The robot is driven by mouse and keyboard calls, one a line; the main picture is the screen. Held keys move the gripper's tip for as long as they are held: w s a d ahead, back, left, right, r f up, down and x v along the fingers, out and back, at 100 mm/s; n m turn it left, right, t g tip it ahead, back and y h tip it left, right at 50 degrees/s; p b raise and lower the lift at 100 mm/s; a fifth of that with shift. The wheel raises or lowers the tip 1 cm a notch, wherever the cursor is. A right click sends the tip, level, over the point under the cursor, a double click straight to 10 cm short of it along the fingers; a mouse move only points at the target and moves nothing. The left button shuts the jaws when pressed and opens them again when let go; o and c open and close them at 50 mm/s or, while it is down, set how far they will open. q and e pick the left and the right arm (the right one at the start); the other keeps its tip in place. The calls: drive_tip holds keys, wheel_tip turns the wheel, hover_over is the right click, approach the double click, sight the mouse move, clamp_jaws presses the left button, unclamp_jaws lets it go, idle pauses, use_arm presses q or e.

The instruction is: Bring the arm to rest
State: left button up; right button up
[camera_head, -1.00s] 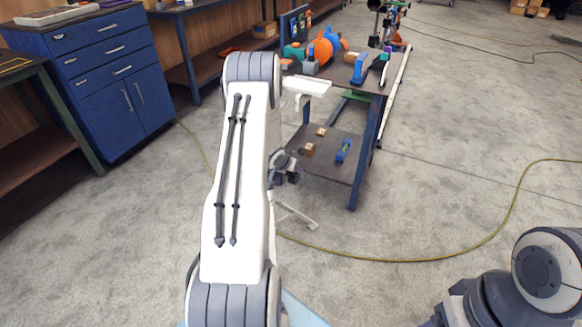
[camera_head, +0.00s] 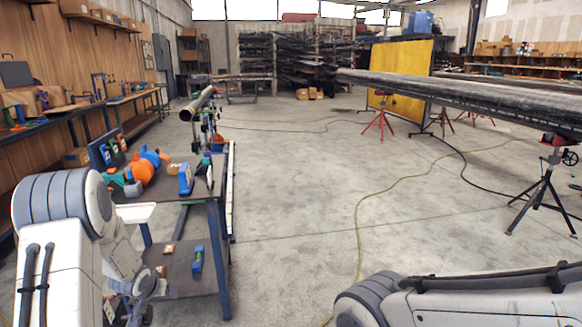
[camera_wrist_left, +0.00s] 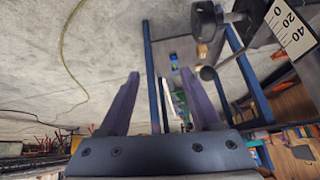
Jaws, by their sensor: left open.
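My left arm (camera_head: 65,250) comes in at the lower left of the head view, its elbow raised and its forearm going down beside the work table. My left gripper shows in the left wrist view (camera_wrist_left: 160,98). Its two purple fingers are spread wide with nothing held between them, and beyond them are the blue-legged table and the floor. In the head view its fingertips cannot be made out. My right arm (camera_head: 480,300) lies across the lower right corner of the head view; its gripper is out of view.
The work table (camera_head: 215,203) with blue legs stands close to my left arm. It bears an orange and blue tool (camera_head: 147,167) and a blue item (camera_head: 185,179). A long pipe (camera_head: 460,97) rests on stands at the right. A yellow screen (camera_head: 402,75) stands behind.

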use_arm(q)
drive_tip(key=s+d+r+m+g, duration=0.1)
drive_tip(key=s+d+r, duration=0.25)
drive_tip(key=d, duration=0.45)
drive_tip(key=s+d+r+m+g+h, duration=0.1)
drive_tip(key=s+d+r, duration=0.1)
drive_tip(key=d+r, duration=0.35)
drive_tip(key=s+d+r+m, duration=0.2)
drive_tip(key=s+d, duration=0.1)
drive_tip(key=d, duration=0.7)
drive_tip(key=s+d+r+m+g+h, duration=0.15)
drive_tip(key=s+d, duration=0.25)
drive_tip(key=s, duration=0.5)
drive_tip(key=s+d+r+m+g, duration=0.2)
drive_tip(key=s+d+r, duration=0.1)
drive_tip(key=s, duration=0.6)
drive_tip(key=s+d+r+m+g, duration=0.15)
drive_tip(key=s+d, duration=0.25)
drive_tip(key=s, duration=0.5)
wheel_tip(320, 180, up, 12)
drive_tip(key=w+p, duration=0.1)
drive_tip(key=p, duration=1.2)
drive_tip(key=shift+a+r, duration=0.15)
drive_tip(key=shift+w, duration=0.1)
drive_tip(key=shift+a, duration=0.1)
